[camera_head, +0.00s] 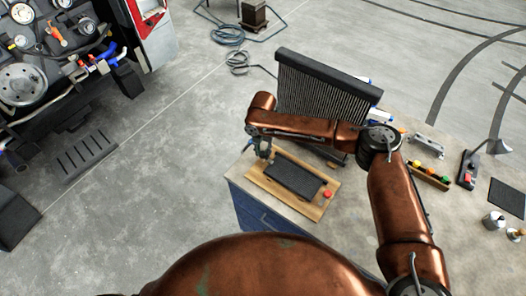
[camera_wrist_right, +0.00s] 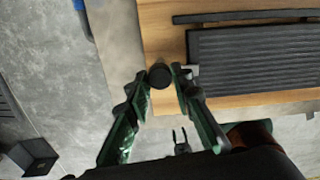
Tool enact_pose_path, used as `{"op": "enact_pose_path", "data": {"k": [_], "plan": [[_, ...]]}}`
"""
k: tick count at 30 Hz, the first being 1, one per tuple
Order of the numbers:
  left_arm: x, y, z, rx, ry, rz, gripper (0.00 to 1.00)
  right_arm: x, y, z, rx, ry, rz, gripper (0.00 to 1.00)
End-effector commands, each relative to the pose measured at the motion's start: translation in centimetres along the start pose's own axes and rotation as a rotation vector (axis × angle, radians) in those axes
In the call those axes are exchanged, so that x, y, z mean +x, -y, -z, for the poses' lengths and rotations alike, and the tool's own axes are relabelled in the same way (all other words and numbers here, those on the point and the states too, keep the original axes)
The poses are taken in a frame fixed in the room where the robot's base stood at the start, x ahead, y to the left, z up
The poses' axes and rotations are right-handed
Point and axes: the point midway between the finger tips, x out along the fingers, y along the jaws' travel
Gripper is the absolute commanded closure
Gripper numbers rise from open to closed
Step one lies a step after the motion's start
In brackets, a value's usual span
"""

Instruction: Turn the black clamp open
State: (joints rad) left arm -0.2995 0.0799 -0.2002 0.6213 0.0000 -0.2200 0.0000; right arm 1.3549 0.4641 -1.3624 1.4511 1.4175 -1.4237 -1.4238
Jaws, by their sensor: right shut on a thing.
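The black clamp (camera_wrist_right: 159,75) shows in the right wrist view as a small round black knob at the edge of a wooden board (camera_wrist_right: 157,35). My right gripper (camera_wrist_right: 161,80) has its two green-and-black fingers on either side of the knob and is shut on it. In the head view my right gripper (camera_head: 264,152) points down at the left end of the wooden board (camera_head: 312,211), and the clamp is not clearly visible there. A dark ribbed panel (camera_wrist_right: 255,58) lies on the board, right of the gripper; it also shows in the head view (camera_head: 293,177). My left gripper is not in view.
The board lies on a bench with a blue cabinet front (camera_head: 255,212). A red knob (camera_head: 327,194) sits at the board's right end. A large finned radiator (camera_head: 325,88) stands behind my right arm. Small parts and a tray (camera_head: 428,178) lie to the right.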

Motion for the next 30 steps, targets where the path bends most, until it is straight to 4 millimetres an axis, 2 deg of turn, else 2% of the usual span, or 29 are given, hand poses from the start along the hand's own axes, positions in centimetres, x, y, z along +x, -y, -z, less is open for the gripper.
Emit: {"op": "enact_pose_path", "data": {"k": [5, 11, 30], "plan": [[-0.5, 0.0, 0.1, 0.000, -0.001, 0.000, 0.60, -0.1, 0.0, 0.1, 0.024, -0.001, 0.000, 1.00], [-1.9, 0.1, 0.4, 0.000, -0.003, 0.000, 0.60, -0.3, 0.0, 0.1, 0.112, -0.003, 0.000, 1.00], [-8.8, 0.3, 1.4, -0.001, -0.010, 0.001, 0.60, -0.4, 0.0, 0.1, 0.690, -0.003, 0.001, 1.00]]}}
